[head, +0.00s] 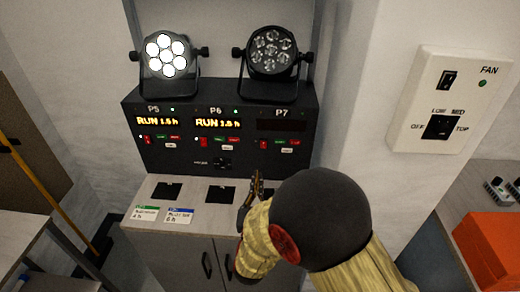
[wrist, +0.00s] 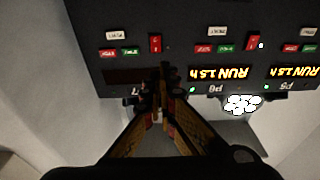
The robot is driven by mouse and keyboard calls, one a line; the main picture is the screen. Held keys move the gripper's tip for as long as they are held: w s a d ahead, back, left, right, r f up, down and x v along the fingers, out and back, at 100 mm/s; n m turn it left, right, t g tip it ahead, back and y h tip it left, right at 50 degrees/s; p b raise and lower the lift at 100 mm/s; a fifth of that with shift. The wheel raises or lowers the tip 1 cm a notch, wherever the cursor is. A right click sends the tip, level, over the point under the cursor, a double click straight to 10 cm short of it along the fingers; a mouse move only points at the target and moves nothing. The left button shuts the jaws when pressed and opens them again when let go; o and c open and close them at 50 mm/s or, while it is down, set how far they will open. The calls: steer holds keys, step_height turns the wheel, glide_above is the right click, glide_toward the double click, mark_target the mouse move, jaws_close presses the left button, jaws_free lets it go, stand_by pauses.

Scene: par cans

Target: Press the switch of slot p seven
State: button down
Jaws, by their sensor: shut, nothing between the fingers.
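The black control panel (head: 180,155) has slots P5, P6 and P7 side by side. Slot P7 (head: 281,126) is on the right; its display is dark. The red switch of P7 (head: 263,144) is at the left of its button row. In the wrist view, where the panel appears upside down, the same red switch (wrist: 155,43) shows just beyond the fingertips. My gripper (head: 257,178) is shut and empty, low in front of the panel below P7. In the wrist view its fingertips (wrist: 163,78) overlap the panel beside P7's dark display; contact cannot be told.
P5 (head: 157,121) and P6 (head: 217,123) displays glow with RUN text. A lit par can (head: 166,55) and an unlit one (head: 270,50) stand on top. Labelled cards (head: 145,213) lie on the counter. A fan switch box (head: 445,110) is on the right wall.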

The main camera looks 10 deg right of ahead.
steer(key=b, duration=0.4)
glide_toward(261, 142)
steer(key=x, duration=0.5)
steer(key=shift+w+d, duration=0.1)
steer(key=shift+w, duration=0.05)
steer(key=shift+w+d+r, duration=0.15)
steer(key=shift+w, duration=0.5)
steer(key=shift+r+p, duration=0.15)
steer(key=shift+p, duration=0.15)
